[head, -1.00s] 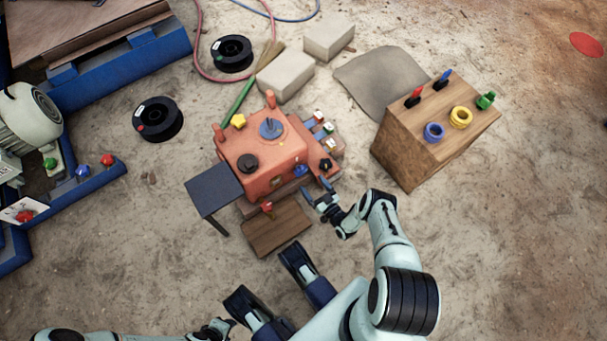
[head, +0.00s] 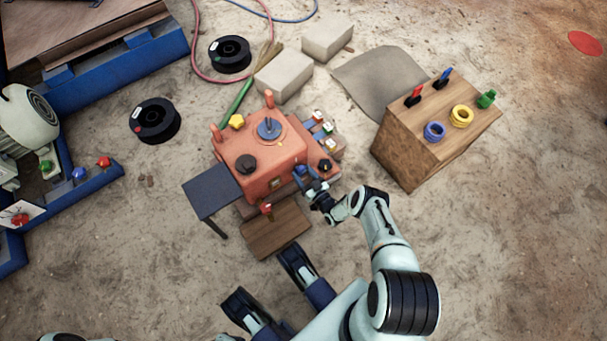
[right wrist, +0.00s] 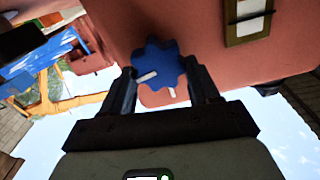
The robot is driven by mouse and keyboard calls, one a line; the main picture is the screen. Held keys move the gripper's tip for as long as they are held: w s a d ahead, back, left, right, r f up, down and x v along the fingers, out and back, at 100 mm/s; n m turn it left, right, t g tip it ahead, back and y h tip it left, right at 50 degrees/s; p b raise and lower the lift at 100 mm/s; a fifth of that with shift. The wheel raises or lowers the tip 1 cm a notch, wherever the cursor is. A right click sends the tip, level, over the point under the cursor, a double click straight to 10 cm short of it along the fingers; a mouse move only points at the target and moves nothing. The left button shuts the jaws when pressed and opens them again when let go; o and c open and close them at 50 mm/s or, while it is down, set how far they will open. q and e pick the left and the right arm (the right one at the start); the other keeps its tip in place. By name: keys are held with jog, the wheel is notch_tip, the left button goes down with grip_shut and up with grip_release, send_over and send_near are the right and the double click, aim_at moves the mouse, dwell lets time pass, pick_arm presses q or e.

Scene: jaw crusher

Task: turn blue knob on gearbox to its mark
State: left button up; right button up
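The gearbox (head: 268,152) is a salmon-red housing on the ground in the middle of the head view. Its blue knob (right wrist: 159,62) is lobed and sits between the two fingers of my right gripper (right wrist: 160,80) in the right wrist view. The fingers stand apart, one on each side, close to the knob's edges; firm contact cannot be made out. A white line on the knob slants away from a white mark (right wrist: 172,92) on the housing beside it. In the head view my right gripper (head: 307,184) is at the gearbox's front right side. Only a sliver of my left arm's end shows at the bottom edge.
A black knob (head: 246,164) and a blue disc with a handle (head: 269,128) are on the gearbox top. A dark side table (head: 211,190) stands left, a wooden board (head: 276,229) in front. A wooden box (head: 430,140) with pegs and rings stands right. Bare ground lies between.

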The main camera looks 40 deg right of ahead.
jog(key=shift+n, duration=0.3)
jog(key=n, duration=0.3)
jog(key=shift+a+n, duration=0.15)
jog(key=shift+n, duration=0.15)
jog(key=n, duration=0.3)
jog(key=shift+a+f+n+p, duration=0.1)
jog(key=shift+a+n+p, duration=0.05)
jog(key=shift+n+p, duration=0.2)
jog(key=n, duration=0.4)
jog(key=shift+a+f, duration=0.1)
pick_arm(q)
jog(key=shift+w+d+r+t, duration=0.1)
jog(key=shift+w+r+t, duration=0.1)
jog(key=shift+w, duration=0.25)
jog(key=shift+w+r+t, duration=0.1)
jog(key=shift+w+r, duration=0.05)
jog(key=shift+w, duration=0.3)
pick_arm(e)
jog(key=shift+f+n, duration=0.1)
jog(key=shift+n, duration=1.95)
jog(key=o, duration=1.1)
jog(key=shift+c, duration=0.2)
